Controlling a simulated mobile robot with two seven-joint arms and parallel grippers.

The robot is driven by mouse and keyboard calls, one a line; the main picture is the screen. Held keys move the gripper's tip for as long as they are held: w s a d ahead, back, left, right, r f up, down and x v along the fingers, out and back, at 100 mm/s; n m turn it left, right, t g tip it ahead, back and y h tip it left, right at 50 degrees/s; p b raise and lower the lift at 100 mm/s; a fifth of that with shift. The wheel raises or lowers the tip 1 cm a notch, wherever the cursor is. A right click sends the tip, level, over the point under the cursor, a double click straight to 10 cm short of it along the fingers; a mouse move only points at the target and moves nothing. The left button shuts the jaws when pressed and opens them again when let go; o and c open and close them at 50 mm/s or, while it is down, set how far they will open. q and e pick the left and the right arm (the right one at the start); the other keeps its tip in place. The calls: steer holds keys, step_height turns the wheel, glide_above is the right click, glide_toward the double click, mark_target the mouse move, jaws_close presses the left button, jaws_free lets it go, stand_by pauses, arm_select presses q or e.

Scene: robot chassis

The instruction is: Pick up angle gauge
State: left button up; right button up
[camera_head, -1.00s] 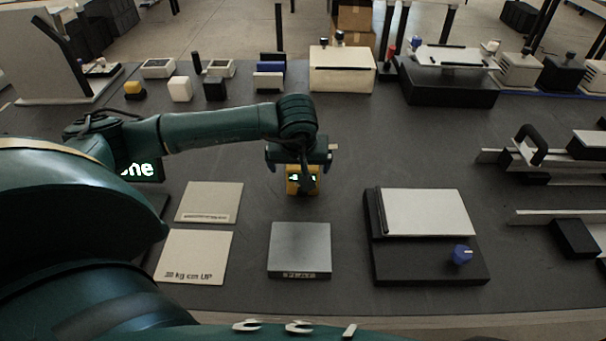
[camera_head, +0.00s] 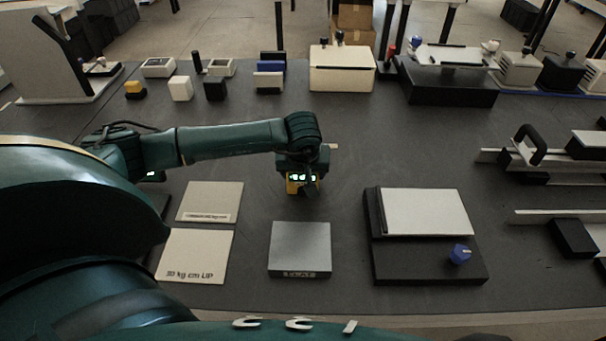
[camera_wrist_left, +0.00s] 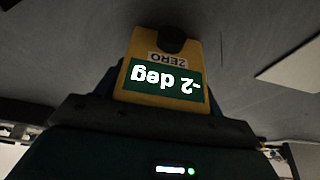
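The angle gauge (camera_head: 301,187) is a small yellow block with a lit green display, on the dark table in the middle of the head view. In the left wrist view the angle gauge (camera_wrist_left: 165,68) shows a ZERO label, a dark round knob and a "-2 deg" reading. My left gripper (camera_head: 302,172) is right at the gauge and covers its upper part. In the left wrist view dark finger parts lie close on both sides of it. Whether they touch or clamp it is unclear. My right gripper is out of view.
A grey metal block (camera_head: 300,248) lies in front of the gauge, with two beige plates (camera_head: 194,255) to the left. A black base (camera_head: 430,263) with a white plate and blue knob stands at right. Several small blocks and boxes line the back. Table around the gauge is clear.

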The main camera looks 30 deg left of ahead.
arm_select(q)
steer(key=c, duration=0.5)
